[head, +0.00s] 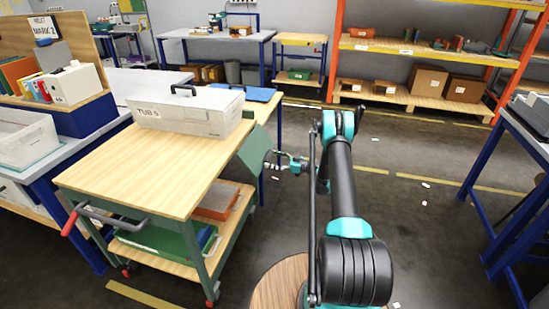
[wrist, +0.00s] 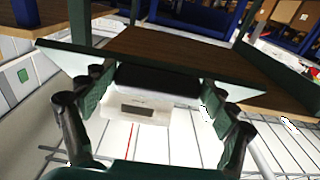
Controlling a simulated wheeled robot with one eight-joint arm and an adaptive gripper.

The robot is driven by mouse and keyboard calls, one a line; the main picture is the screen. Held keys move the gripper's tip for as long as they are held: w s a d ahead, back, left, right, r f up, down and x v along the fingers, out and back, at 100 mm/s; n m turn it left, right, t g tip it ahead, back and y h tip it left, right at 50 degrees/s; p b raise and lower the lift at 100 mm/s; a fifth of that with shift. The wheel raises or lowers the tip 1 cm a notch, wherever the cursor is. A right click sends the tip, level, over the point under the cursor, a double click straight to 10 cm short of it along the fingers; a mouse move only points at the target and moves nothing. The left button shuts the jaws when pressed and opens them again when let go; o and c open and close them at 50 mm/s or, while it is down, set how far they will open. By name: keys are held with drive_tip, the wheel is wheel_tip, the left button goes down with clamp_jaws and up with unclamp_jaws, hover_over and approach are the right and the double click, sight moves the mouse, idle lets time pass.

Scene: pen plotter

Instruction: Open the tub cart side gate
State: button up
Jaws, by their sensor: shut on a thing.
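The tub cart (head: 150,165) stands at left centre in the head view, with a wooden top and green frame. A long light-grey tub (head: 190,112) marked TUB 5 lies on its top. The side gate (head: 254,146) is a grey-green panel at the cart's right end, leaning outward. My gripper (head: 276,164) is at its outer side. In the wrist view, my gripper (wrist: 156,82) has a finger at each end of a dark bar on the pale-edged gate panel (wrist: 235,70) and is shut on it. The exact finger contact is hard to see.
The cart's lower shelf holds an orange box (head: 217,201) and a green tray (head: 165,240). A blue-legged table (head: 520,130) stands at right. Floor between is mostly open, with small scraps.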

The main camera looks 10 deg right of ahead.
drive_tip(key=shift+a+f+y, duration=0.25)
drive_tip(key=shift+f+y, duration=0.05)
drive_tip(key=shift+f, duration=0.05)
drive_tip(key=shift+w, duration=0.1)
drive_tip(key=o, duration=1.5)
drive_tip(key=shift+o, duration=0.2)
drive_tip(key=v, duration=1.2)
